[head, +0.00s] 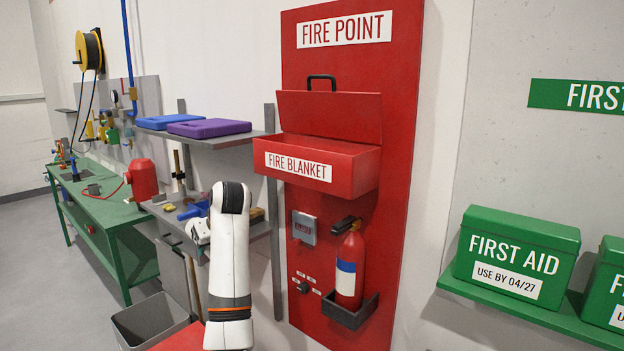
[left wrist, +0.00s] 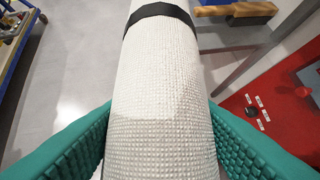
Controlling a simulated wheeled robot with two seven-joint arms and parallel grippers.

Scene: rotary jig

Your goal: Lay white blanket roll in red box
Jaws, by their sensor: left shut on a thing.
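The red box (head: 357,168), labelled FIRE BLANKET, is fixed to the red fire point board in the head view. Its lid (head: 330,112) with a black handle stands open against the board, and the inside floor is hidden. The white blanket roll (left wrist: 163,65) fills the middle of the left wrist view; it has a waffle texture and a black band. My left gripper (left wrist: 160,106) is shut on the roll, with a teal finger on each side. A white arm link of mine shows low in the head view, left of the box. My right gripper is not seen.
A fire extinguisher (head: 350,266) stands in a holder below the box. A grey shelf (head: 262,138) with blue and purple cases adjoins the board's left side. A lower shelf holds tools. Green first aid boxes (head: 514,256) sit at right. Space before the red box looks clear.

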